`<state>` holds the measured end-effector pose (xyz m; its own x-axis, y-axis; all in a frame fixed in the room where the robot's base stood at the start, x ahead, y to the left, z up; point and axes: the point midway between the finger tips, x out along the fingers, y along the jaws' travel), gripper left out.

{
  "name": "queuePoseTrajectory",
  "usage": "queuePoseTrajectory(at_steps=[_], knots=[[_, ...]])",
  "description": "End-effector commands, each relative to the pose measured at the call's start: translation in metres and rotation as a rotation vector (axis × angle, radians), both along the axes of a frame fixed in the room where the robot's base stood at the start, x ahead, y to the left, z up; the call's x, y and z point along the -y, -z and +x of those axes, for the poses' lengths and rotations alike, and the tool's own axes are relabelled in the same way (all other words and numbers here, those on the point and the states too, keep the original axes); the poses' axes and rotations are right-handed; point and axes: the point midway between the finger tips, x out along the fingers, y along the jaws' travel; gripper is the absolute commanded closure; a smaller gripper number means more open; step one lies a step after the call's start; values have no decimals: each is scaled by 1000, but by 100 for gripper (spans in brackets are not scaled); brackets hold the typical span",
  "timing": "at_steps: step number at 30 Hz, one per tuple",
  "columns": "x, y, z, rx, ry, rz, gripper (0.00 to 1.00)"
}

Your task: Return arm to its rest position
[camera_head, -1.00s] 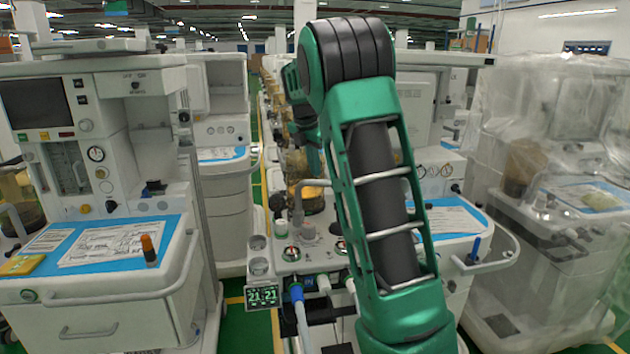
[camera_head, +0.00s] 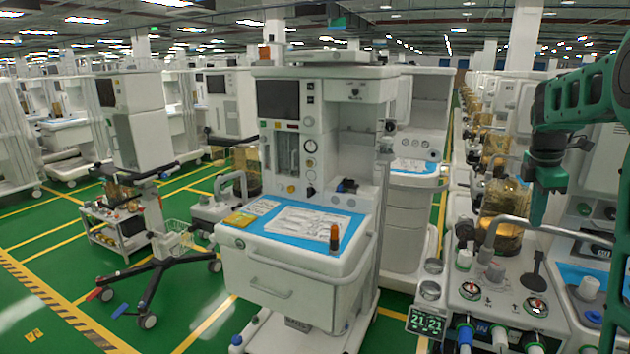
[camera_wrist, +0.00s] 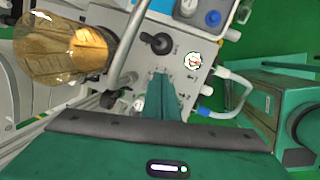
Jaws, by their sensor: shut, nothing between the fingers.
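My gripper (camera_head: 540,200) is at the right of the head view, pointing down, green, with its fingers together and nothing held. It hangs in the air near the amber canister and the metal rail of the cart at the right. In the wrist view the closed fingers (camera_wrist: 162,95) point at the grey panel of a cart. The rest of my arm runs off the right edge of the head view, so its full pose is hidden.
An anaesthesia cart (camera_head: 290,270) with a blue-topped work surface stands in the middle. The cart at right has an amber canister (camera_head: 503,215) and a panel (camera_head: 497,300) close below my gripper. A wheeled stand (camera_head: 150,250) is at left. Green floor (camera_head: 60,250) is open at front left.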

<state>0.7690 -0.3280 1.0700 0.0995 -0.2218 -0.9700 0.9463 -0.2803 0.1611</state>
Motion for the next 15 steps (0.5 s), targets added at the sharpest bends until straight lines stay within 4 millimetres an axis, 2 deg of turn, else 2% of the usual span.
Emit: queuePoseTrajectory(at_steps=[1, 8, 15], knots=[[-7, 0, -23, 17, 98, 31, 100], [-41, 11, -114, 74, 569, 144, 100], [-84, 35, -209, 101, 1054, 226, 100]])
